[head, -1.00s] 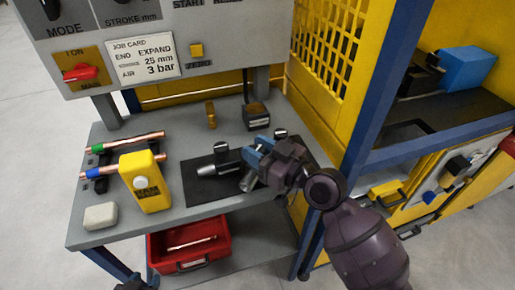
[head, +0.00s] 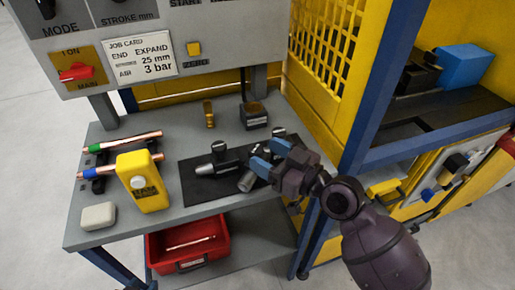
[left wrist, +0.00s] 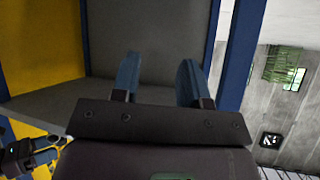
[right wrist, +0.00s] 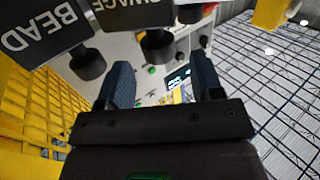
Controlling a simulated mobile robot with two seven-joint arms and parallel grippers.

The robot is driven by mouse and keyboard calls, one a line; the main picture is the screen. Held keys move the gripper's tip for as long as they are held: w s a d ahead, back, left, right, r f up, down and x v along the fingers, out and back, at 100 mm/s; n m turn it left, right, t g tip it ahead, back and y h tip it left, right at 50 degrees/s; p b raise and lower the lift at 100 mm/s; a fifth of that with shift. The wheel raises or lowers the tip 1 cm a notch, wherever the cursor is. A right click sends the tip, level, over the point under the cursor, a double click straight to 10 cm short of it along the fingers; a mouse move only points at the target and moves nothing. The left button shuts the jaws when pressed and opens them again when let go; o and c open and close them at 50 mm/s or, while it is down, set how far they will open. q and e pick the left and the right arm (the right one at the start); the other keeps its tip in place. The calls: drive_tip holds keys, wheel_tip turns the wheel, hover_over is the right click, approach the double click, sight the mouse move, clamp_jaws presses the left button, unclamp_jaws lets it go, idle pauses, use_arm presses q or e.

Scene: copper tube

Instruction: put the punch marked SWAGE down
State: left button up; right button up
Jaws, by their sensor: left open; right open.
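My left gripper (left wrist: 156,80) is open and empty, away from the mat.
A yellow block (head: 143,185), copper tubes (head: 125,142) and a pale block (head: 98,215) occupy the bench's left side. A red bin (head: 160,250) sits below. A yellow mesh guard (head: 322,55) and blue post (head: 372,90) stand close to my right arm.

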use_arm(q)
drive_tip(key=shift+w+d+f+b, duration=0.1)
drive_tip(key=shift+w+f+b, duration=0.05)
drive_tip(key=shift+w+b, duration=0.25)
use_arm(e)
drive_tip(key=v, duration=0.8)
drive_tip(key=shift+s, duration=0.15)
drive_tip(key=s+d+f+m+t+h, duration=0.1)
drive_tip(key=s+d+f+m+h, duration=0.15)
drive_tip(key=d+f+h, duration=0.4)
drive_tip(key=s+d+f+m+t+h, duration=0.15)
drive_tip(key=d+f+m, duration=0.25)
drive_tip(key=f, duration=0.6)
use_arm(q)
drive_tip(key=shift+s+f, duration=0.1)
drive_tip(key=shift+s, duration=0.05)
use_arm(e)
drive_tip(key=s+d+f+m+g+h, duration=0.2)
drive_tip(key=s+d+f+h, duration=0.4)
drive_tip(key=s+f, duration=0.3)
drive_tip(key=shift+d+f+m, duration=0.45)
drive_tip(key=shift+d+f, duration=0.4)
drive_tip(key=shift+f, duration=0.1)
